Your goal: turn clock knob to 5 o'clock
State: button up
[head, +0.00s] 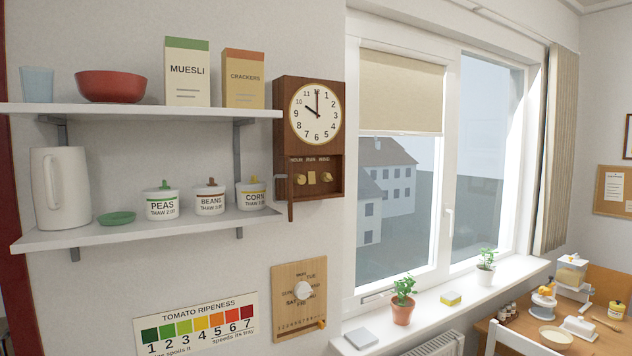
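A brown wooden wall clock (310,137) hangs between the shelves and the window. Its round cream dial (314,126) has one hand pointing to 10 and one to 12. Below the dial is a recessed panel with small labels that seem to read HOUR, RUN and MINS. A brass knob (301,180) sits at the panel's left and another brass knob (327,177) at its right, with a small plate (312,173) between them. A lever-like brown part (290,207) hangs at the case's lower left. My gripper is not in view.
The upper shelf (140,110) and lower shelf (150,233) end close to the clock's left side. A CORN tub (252,200) stands near the lower shelf's right end. A wooden day dial board (300,325) hangs below the clock. A potted plant (403,304) stands on the windowsill.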

aim_at(298, 178)
jog(key=i+l, duration=0.1)
jog(key=l, duration=0.4)
jog(key=i+l, duration=0.1)
jog(key=l, duration=0.4)
jog(key=i+l+u, duration=0.1)
jog(key=l, duration=0.4)
jog(key=i+l, duration=0.1)
jog(key=l, duration=0.4)
jog(key=i+l, duration=0.1)
jog(key=l, duration=0.4)
jog(key=i+l+u, duration=0.1)
jog(key=i+l, duration=0.5)
jog(key=l, duration=0.15)
jog(key=i+l+u, duration=0.15)
jog(key=l, duration=0.25)
jog(key=i+j+u, duration=0.15)
jog(key=i, duration=1)
jog(key=i+j, duration=0.6)
